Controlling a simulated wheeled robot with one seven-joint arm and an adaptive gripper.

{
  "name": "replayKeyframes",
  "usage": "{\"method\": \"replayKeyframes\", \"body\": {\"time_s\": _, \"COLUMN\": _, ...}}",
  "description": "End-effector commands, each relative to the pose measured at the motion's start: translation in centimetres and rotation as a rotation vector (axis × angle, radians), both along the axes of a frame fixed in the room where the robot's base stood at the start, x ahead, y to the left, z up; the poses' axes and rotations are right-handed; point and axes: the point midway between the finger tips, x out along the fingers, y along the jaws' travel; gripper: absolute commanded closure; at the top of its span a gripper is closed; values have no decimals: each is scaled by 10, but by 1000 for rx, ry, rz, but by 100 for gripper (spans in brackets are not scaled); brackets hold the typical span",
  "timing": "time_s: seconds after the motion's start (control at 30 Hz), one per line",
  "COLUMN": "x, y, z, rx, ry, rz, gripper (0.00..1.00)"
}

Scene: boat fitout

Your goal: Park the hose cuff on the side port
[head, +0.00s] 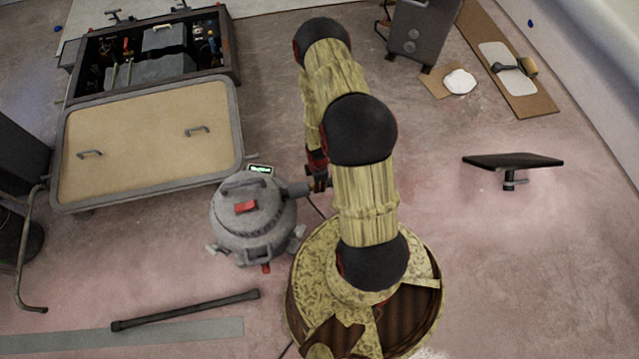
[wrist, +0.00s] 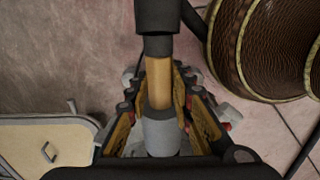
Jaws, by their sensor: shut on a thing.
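The grey shop vacuum (head: 253,222) stands on the floor left of my base, with a red latch on its lid. Its stubby side port (head: 297,188) points right, toward my gripper (head: 319,178), which is largely hidden by my arm. In the wrist view, my gripper (wrist: 160,88) is shut around a tubular piece, which I take as the hose cuff (wrist: 160,85). It shows a dark end, a tan middle and a grey lower section. Parts of the vacuum show behind the fingers. I cannot tell whether the cuff touches the port.
A dark tube (head: 185,310) lies on the floor at front left.

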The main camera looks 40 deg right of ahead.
Motion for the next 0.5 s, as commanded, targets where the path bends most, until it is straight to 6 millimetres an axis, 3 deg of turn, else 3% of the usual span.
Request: {"method": "replayKeyframes", "body": {"time_s": 0.5, "x": 6, "y": 10, "z": 0, "rx": 0, "ry": 0, "rz": 1, "gripper": 100}}
